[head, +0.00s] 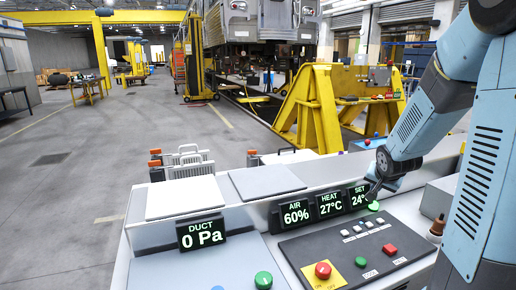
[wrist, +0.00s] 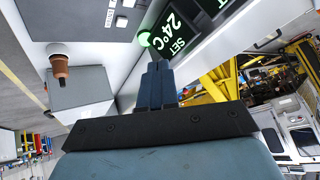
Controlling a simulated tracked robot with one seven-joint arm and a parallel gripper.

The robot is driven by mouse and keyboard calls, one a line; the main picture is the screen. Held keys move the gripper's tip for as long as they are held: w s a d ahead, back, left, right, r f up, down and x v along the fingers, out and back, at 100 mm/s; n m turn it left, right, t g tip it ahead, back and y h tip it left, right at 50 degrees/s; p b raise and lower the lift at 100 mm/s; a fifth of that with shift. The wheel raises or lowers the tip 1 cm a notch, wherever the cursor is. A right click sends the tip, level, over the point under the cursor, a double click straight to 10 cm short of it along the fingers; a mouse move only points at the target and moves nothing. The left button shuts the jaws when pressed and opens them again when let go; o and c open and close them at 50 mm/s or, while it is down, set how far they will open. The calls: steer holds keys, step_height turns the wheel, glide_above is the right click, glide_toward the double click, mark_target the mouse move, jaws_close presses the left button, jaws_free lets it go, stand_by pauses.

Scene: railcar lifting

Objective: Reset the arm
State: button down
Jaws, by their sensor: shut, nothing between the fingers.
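My blue-grey arm reaches in from the right in the head view. My gripper (head: 371,194) is low over the console, beside the SET 24°C display (head: 359,195) and a green button (head: 374,206). In the wrist view the two dark fingers of my gripper (wrist: 157,68) are together with nothing between them. Their tips are close to the lit green button (wrist: 145,39) and the SET display (wrist: 175,35). I cannot tell whether they touch anything.
The console panel (head: 310,248) carries a red mushroom button on yellow (head: 322,270), a red button (head: 389,249), and green buttons. AIR (head: 295,213), HEAT (head: 329,204) and DUCT (head: 201,233) displays stand along it. A brown-topped object (head: 438,225) stands right. A yellow lifting stand (head: 315,110) is beyond.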

steer(key=s+a+r+n, duration=0.2)
steer(key=s+a+r, duration=0.2)
steer(key=s, duration=0.5)
steer(key=s+a+r+n+g+y, duration=0.1)
steer(key=s+a+r+n, duration=0.1)
steer(key=s+a+r, duration=0.3)
steer(key=s+a+r+n+g+y, duration=0.1)
steer(key=s+a+r+n, duration=0.2)
steer(key=s, duration=1)
step_height(320, 180, up, 2)
steer(key=shift+s+a+r, duration=0.1)
steer(key=shift+s+a, duration=0.15)
steer(key=shift+a, duration=1)
steer(key=shift+w, duration=0.1)
stand_by(1.0)
